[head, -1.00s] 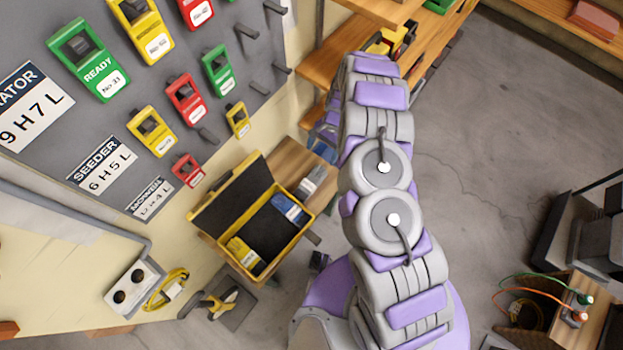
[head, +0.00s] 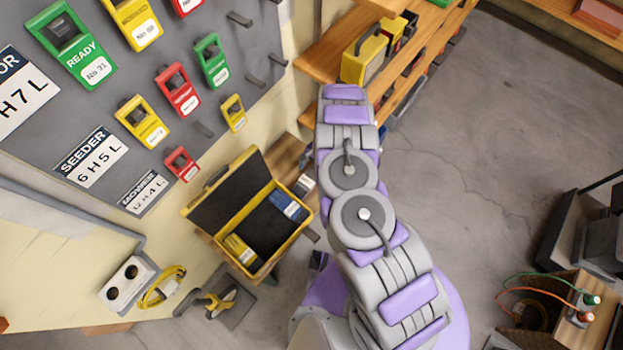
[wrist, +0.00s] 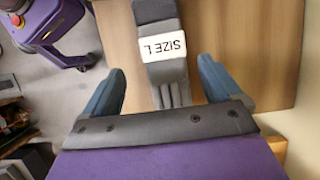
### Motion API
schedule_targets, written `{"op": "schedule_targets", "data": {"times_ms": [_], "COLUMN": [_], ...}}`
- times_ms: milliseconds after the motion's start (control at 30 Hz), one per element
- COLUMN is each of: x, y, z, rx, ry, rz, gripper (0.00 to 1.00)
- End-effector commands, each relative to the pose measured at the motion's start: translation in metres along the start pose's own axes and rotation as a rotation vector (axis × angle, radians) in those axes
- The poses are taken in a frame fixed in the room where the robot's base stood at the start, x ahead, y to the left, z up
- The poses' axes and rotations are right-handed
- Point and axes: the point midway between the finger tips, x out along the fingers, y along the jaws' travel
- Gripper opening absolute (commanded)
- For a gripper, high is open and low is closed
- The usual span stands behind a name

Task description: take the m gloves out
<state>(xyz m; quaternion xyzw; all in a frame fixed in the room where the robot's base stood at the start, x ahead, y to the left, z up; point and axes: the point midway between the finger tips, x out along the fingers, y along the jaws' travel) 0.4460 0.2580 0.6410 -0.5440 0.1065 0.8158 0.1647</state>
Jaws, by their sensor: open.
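An open yellow case (head: 263,274) with a dark inside holds a blue glove bundle (head: 288,206) at its right end and a yellow glove bundle (head: 241,250) at its lower left. I cannot read their sizes. Grey gloves with a white band (wrist: 172,47) reading "SIZE L" lie outside the case on a wooden surface (wrist: 225,30); their pale band (head: 304,185) also shows in the head view. My gripper (wrist: 160,70) is open and empty, its fingers on either side of the grey gloves in the picture. My arm hides the gripper in the head view.
A grey board (head: 110,110) with hanging tags and pegs stands left. A wooden shelf (head: 325,50) bears a yellow box (head: 364,58). A socket box (head: 126,282) and yellow cable (head: 163,288) lie lower left.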

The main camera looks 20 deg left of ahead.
Motion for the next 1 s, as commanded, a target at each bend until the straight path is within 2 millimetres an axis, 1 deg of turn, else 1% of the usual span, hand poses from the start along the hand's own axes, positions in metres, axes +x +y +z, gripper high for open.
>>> {"op": "schedule_targets", "data": {"times_ms": [33,200,300,400,567,667,1000], "x": [0.008,0.031,0.045,0.048,0.046,0.046,0.047], "y": [-0.001,-0.001,0.000,0.001,0.002,0.002,-0.001], "z": [-0.001,-0.007,-0.006,-0.007,-0.007,-0.007,-0.006], "rx": [-0.001,-0.002,-0.002,-0.002,-0.001,-0.002,-0.002], "ry": [0.000,0.000,-0.001,-0.002,-0.003,-0.002,0.000], "rz": [0.004,0.005,0.006,0.001,-0.002,-0.001,0.002], "gripper": [0.92,0.92,0.92,0.92,0.92,0.84,0.51]}}
